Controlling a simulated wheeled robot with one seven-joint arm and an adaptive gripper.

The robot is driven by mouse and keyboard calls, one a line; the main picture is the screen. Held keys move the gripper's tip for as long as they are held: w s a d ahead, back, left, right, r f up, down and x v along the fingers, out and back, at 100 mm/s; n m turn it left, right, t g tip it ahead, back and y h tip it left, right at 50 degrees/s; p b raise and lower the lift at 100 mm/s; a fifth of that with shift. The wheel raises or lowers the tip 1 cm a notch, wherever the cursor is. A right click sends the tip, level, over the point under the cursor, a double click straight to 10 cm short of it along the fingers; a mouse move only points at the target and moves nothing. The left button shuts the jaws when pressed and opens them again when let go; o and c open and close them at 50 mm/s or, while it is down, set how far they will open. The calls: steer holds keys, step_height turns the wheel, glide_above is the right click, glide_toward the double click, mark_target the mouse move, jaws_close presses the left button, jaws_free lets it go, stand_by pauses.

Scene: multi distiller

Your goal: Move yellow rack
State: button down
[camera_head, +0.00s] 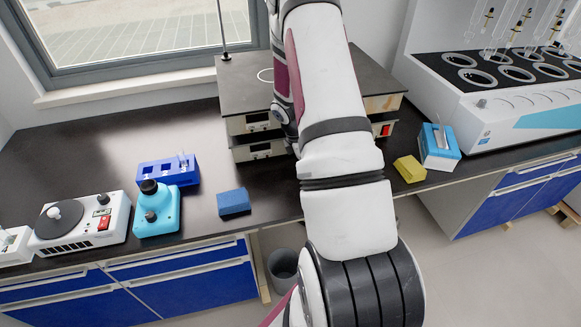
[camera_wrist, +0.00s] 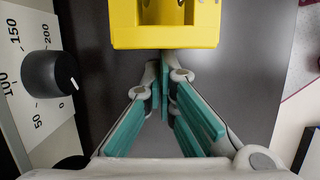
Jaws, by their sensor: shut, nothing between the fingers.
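The yellow rack (camera_wrist: 165,36) shows at the top centre of the wrist view, with openings in its upper face and its far part cut off by the frame. It rests on or above a dark surface. My gripper (camera_wrist: 165,68) is shut and empty, its teal-padded fingers brought together just below the rack's near edge. I cannot tell whether the fingertips touch it. In the head view my arm covers the middle of the bench, and neither the gripper nor the yellow rack can be made out there.
A dial panel (camera_wrist: 38,75) stands close on the left in the wrist view. On the bench are a blue rack (camera_head: 160,175), a blue block (camera_head: 234,202), a yellow block (camera_head: 409,169), a light-blue box (camera_head: 439,150) and a turquoise device (camera_head: 157,213). Stacked flat devices (camera_head: 245,90) stand behind.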

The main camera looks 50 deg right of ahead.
steer(key=shift+s+d, duration=0.25)
steer(key=shift+d, duration=0.15)
steer(key=w+a, duration=0.1)
steer(key=a, duration=0.1)
steer(key=w+a, duration=0.1)
steer(key=shift+w+a+r, duration=0.2)
steer(key=shift+w+r, duration=0.1)
steer(key=shift+w, duration=0.05)
steer(key=v, duration=0.9)
steer(key=shift+r+b, duration=0.15)
steer(key=shift+b, duration=0.15)
steer(key=shift+s, duration=0.1)
